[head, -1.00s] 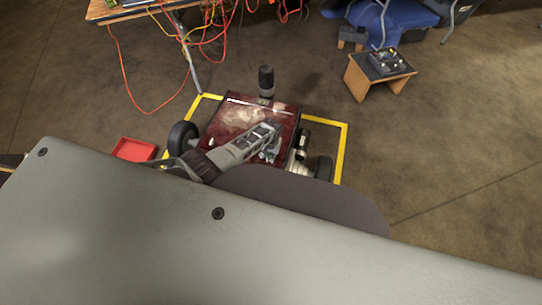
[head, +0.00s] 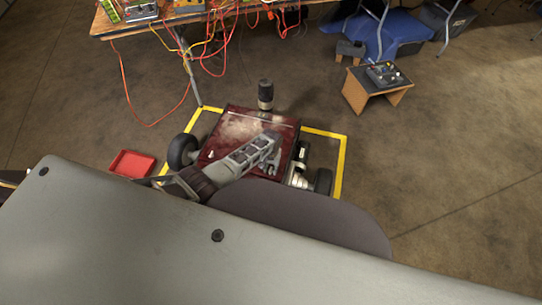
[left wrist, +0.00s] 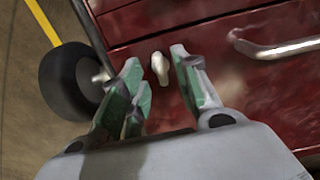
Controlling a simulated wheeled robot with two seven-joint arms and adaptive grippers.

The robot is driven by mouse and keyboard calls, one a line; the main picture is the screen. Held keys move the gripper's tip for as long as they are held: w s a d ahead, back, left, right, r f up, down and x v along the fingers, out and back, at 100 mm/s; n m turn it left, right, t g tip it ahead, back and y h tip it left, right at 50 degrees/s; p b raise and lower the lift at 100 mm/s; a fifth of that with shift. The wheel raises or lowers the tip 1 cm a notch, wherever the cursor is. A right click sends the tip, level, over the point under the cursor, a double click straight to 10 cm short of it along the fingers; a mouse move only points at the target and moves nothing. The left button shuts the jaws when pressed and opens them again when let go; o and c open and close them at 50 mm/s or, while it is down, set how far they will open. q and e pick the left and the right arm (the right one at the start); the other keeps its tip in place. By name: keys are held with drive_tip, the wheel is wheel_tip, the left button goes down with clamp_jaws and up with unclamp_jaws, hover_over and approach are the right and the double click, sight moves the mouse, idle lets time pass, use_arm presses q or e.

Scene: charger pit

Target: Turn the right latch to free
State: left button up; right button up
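A dark red, scuffed cart or chest with wheels (head: 238,127) stands on the floor inside a yellow taped outline. My left gripper (head: 271,152) reaches over its top from the lower left. In the left wrist view, my left gripper (left wrist: 156,75) is open, with green-padded fingers on either side of a small pale latch knob (left wrist: 159,68) on the red panel. Gaps show between the knob and the fingers, and nothing is held. I cannot tell how the latch is turned. Another small pale piece (head: 212,155) shows at the chest's left. My right gripper is not in view.
A metal bar handle (left wrist: 275,47) is right of the knob, and a black wheel (left wrist: 68,82) is left. A red tray (head: 132,163) lies on the floor. A wooden stool (head: 375,91) and a cable-strewn table (head: 118,28) stand behind. Floor to the right is clear.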

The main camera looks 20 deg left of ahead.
sight(271, 169)
use_arm(q)
wheel_tip(271, 169, up, 11)
drive_tip(key=shift+w+f, duration=0.15)
idle(0.9)
idle(0.6)
